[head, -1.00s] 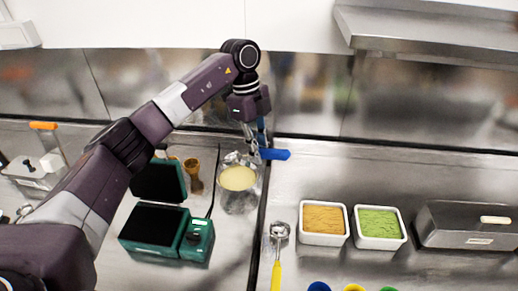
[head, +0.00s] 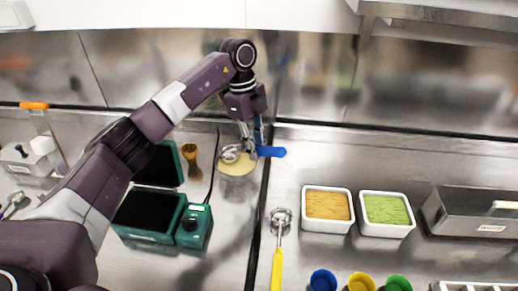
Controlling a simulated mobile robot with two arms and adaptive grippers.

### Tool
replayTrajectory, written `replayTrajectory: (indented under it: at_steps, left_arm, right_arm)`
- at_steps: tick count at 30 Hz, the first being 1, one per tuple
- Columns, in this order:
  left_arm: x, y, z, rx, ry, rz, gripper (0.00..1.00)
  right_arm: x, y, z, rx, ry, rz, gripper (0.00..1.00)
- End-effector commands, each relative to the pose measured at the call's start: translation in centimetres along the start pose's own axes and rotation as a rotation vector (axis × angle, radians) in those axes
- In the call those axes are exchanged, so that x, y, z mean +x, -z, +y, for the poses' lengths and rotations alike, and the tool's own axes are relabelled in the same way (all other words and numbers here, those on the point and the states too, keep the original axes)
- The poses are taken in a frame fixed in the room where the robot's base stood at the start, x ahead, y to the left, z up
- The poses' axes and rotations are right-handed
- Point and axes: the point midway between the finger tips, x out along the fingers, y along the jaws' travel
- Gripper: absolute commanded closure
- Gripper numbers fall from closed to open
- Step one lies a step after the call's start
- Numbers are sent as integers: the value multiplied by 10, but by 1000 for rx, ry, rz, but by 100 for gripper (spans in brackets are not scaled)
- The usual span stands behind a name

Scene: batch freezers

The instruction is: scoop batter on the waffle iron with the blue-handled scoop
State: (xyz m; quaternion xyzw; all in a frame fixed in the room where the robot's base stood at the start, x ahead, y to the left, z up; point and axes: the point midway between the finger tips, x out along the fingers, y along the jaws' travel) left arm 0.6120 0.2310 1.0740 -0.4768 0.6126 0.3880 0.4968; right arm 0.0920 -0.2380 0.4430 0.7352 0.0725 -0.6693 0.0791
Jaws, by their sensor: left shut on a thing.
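My left gripper (head: 251,140) is shut on the blue-handled scoop. Its blue handle (head: 271,152) sticks out to the right, and its round metal bowl (head: 230,153) is left of the fingers. The scoop bowl overlaps the pale yellow batter (head: 237,165); I cannot tell whether it touches it. The batter's container walls hardly show. The green waffle iron (head: 149,208) stands open to the left of the batter, its dark plates bare. My left arm hides part of its lid side. My right gripper is not in view.
A yellow-handled scoop (head: 278,255) lies on the counter. White tubs of orange (head: 327,191) and green (head: 387,194) contents stand to its right, beside a metal box (head: 470,213). Blue (head: 322,281), yellow (head: 361,284) and green (head: 398,284) cups line the front.

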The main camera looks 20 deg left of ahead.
Motion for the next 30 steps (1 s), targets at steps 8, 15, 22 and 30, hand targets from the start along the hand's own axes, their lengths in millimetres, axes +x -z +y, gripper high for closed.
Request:
replayTrajectory:
  at_steps: [8, 15, 22, 30]
  left_arm:
    - [-5, -20, 0, -2, 3, -1, 100]
    - [-7, -32, 0, 3, 0, -20, 100]
    - [-9, -23, 0, 0, 3, -102, 100]
    - [-26, -14, 0, 0, 1, -101, 100]
  right_arm:
    - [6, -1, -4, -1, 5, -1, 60]
    - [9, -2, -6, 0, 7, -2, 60]
    - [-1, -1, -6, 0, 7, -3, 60]
    - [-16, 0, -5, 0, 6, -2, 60]
